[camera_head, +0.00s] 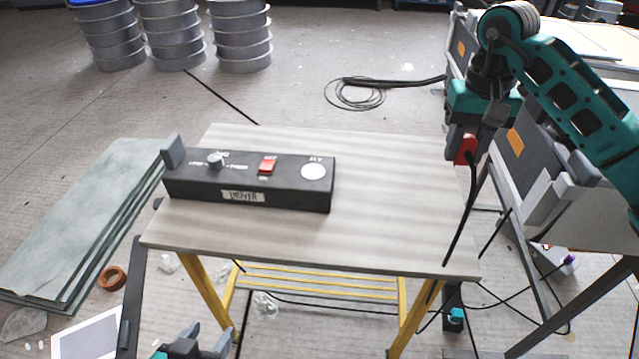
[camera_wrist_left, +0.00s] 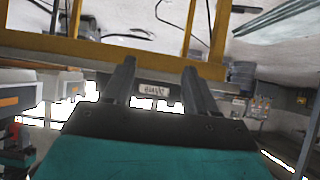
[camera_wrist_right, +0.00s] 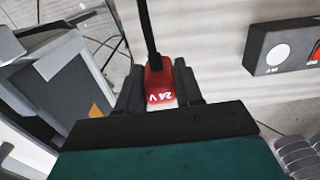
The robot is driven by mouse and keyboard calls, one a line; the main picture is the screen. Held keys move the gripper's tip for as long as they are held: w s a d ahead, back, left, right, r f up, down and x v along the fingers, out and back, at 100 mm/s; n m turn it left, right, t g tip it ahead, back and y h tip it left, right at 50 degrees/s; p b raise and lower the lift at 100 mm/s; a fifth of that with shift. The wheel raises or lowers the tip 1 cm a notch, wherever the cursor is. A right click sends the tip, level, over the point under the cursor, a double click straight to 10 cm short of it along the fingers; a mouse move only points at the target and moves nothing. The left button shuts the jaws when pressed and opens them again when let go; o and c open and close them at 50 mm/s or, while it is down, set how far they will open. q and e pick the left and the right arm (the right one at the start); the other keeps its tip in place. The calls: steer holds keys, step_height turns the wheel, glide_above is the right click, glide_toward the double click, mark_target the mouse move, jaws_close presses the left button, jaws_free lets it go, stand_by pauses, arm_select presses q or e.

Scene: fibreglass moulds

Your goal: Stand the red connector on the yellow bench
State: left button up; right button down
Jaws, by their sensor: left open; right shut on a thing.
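The red connector (camera_head: 465,148) is in my right gripper (camera_head: 478,140), near the right edge of the bench in the head view. In the right wrist view the connector (camera_wrist_right: 159,85) sits between the fingers, marked "24 V", with a black cable running from it. The bench (camera_head: 400,215) has a pale wood-grain top and yellow legs (camera_head: 415,315). A black driver box (camera_head: 250,180) with a red switch and a round white disc stands on its left part. My left gripper (camera_head: 200,342) is open and empty, low in front of the bench; it also shows in the left wrist view (camera_wrist_left: 160,85).
The right part of the bench top is clear. Grey panels and a dark frame (camera_head: 560,190) stand close on the right. Greenish sheets (camera_head: 80,220) lie stacked at left. Grey drums (camera_head: 240,35) stand behind; a coiled cable (camera_head: 355,95) lies on the floor.

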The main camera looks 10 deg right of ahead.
arm_select(q)
steer(key=shift+d, duration=0.15)
arm_select(e)
steer(key=shift+d+f, duration=0.1)
steer(key=shift+d, duration=0.1)
steer(key=b, duration=0.3)
glide_toward(432, 233)
step_height(432, 233, down, 6)
steer(key=shift+s+r, duration=0.1)
steer(key=shift+r, duration=0.15)
arm_select(q)
steer(key=shift+w+d+f, duration=0.3)
steer(key=shift+d+f, duration=0.1)
steer(key=shift+d, duration=0.05)
arm_select(e)
steer(key=shift+f, duration=0.4)
arm_select(q)
steer(key=shift+f, duration=0.1)
arm_select(e)
steer(key=shift+f, duration=0.1)
steer(key=shift+f, duration=0.15)
arm_select(q)
steer(key=shift+s+f, duration=0.1)
steer(key=shift+f, duration=0.05)
arm_select(e)
steer(key=c, duration=0.7)
jaws_free()
steer(key=shift+c, duration=0.2)
